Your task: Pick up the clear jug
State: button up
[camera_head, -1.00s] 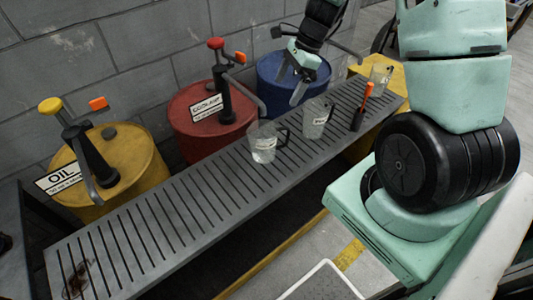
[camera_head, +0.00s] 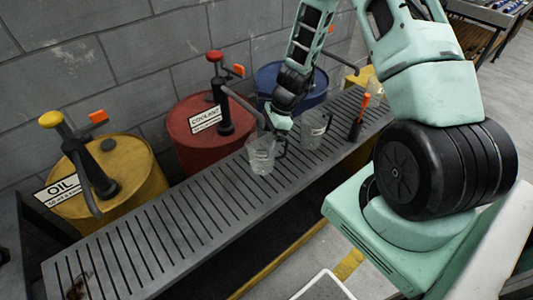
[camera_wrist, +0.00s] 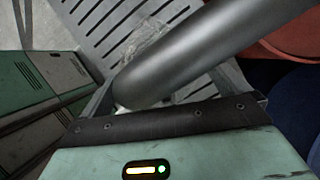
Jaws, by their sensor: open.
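A clear jug (camera_head: 262,158) with a dark handle and a pale label stands on the slatted bench, nearest of the jugs to the oil drum. A second clear jug (camera_head: 311,134) stands to its right, and a third (camera_head: 375,84) is farther right. My gripper (camera_head: 272,126) is open just above and behind the nearest jug; its fingertips are partly hidden by the jug and spout. In the wrist view, a faint clear jug (camera_wrist: 150,44) shows beyond my gripper (camera_wrist: 180,105), partly covered by a thick grey spout. I see nothing held.
The grey spout (camera_wrist: 205,50) of the red coolant drum (camera_head: 190,112) reaches close to my gripper. The slatted bench (camera_head: 150,235) is clear at left apart from a dark stain. A blue drum (camera_head: 303,93) is behind.

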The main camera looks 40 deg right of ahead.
jog(key=shift+x, duration=0.8)
jog(key=shift+c, duration=0.3)
jog(key=c, duration=1.6)
jog(key=shift+s+r, duration=0.1)
jog(key=shift+r, duration=0.05)
